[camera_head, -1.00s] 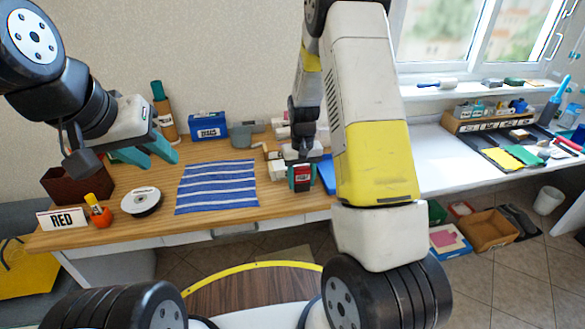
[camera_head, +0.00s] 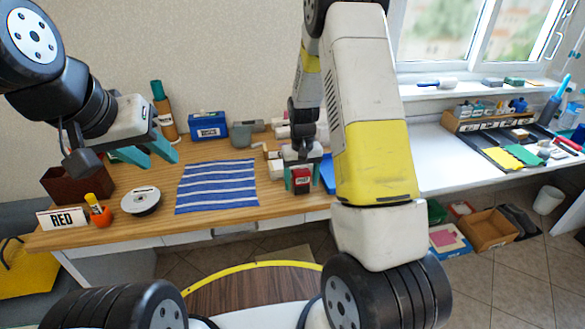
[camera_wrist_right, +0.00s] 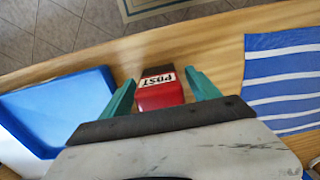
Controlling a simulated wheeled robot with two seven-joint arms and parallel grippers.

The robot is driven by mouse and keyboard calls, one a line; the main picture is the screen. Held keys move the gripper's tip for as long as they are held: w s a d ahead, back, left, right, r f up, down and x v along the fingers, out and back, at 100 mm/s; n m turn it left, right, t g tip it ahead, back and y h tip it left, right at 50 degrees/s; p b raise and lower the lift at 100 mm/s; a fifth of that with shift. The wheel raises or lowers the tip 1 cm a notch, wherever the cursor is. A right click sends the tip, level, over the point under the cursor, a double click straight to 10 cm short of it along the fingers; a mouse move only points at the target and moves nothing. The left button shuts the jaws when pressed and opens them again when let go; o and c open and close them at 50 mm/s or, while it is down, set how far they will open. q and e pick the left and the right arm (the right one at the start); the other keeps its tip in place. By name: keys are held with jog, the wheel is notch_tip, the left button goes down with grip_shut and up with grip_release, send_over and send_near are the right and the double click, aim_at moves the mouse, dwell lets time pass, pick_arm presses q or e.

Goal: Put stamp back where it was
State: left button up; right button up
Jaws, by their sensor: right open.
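The stamp (camera_wrist_right: 160,93) is red with a white POST label and a dark end. In the wrist view it sits between the teal fingers of my right gripper (camera_wrist_right: 163,92), with a visible gap on the right side. In the head view the stamp (camera_head: 301,184) is at the front edge of the wooden desk, below my right gripper (camera_head: 302,178), which is open around it. My left gripper (camera_head: 148,153) is open and empty above the desk's left part.
A blue-striped cloth (camera_head: 217,187) lies left of the stamp. A blue tray (camera_wrist_right: 45,108) is on its other side. A white disc (camera_head: 140,201), an orange holder (camera_head: 100,216) and a RED sign (camera_head: 63,218) stand at the desk's left. The desk's front edge is close.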

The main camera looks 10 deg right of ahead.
notch_tip(320, 180, up, 11)
jog(key=shift+r, duration=0.2)
jog(key=s+a+r+t+y, duration=0.15)
jog(key=s+r+t, duration=0.25)
jog(key=s+r, duration=1.2)
jog(key=s+r+t, duration=0.2)
jog(key=s+r, duration=0.1)
jog(key=s, duration=0.5)
jog(key=shift+s+a+y, duration=0.15)
jog(key=shift+a+y, duration=0.2)
